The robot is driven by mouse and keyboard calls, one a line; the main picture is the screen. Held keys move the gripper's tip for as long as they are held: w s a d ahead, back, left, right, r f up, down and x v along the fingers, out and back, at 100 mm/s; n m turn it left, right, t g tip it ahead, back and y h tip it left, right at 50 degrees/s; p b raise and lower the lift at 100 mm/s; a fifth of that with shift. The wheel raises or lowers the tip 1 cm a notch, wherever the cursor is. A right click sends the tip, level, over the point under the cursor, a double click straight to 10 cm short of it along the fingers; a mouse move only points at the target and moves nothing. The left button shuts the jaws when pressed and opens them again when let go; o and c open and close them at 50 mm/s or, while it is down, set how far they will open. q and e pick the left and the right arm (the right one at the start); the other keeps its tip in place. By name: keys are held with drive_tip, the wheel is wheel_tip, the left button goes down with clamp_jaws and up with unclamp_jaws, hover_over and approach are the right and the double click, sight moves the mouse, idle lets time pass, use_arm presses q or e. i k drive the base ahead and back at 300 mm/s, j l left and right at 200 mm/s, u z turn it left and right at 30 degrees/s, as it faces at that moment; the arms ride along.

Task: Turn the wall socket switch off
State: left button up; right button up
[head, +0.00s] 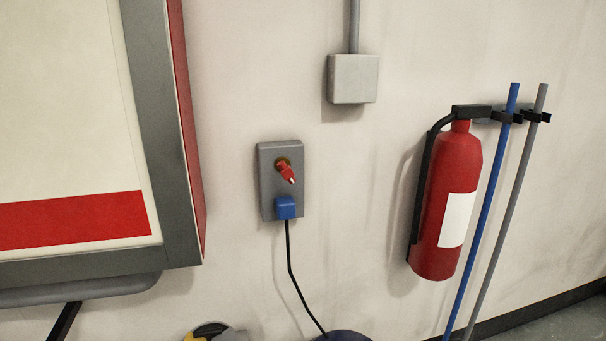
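The wall socket (267,206) is a grey upright box on the pale wall, near the middle of the head view. Its switch (286,171) is a red rotary knob on a dark yellowish round base in the upper part of the box. The knob is turned at a slant, with a white mark at its lower right end. A blue plug (286,208) sits in the lower part of the box, with a black cable (289,257) hanging from it. Neither of my grippers is in view.
A red fire extinguisher (441,200) hangs at the right, beside a blue pole (487,190) and a grey pole (509,200). A framed board (80,120) juts out at the left. A grey junction box (353,79) is above. The wall around the socket is clear.

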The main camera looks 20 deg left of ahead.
sight(286, 172)
drive_tip(key=i+l+u, duration=0.15)
drive_tip(key=l+u, duration=0.15)
drive_tip(key=u, duration=0.2)
drive_tip(key=i+l+u, duration=0.15)
drive_tip(key=l+u, duration=0.3)
drive_tip(key=j, duration=0.1)
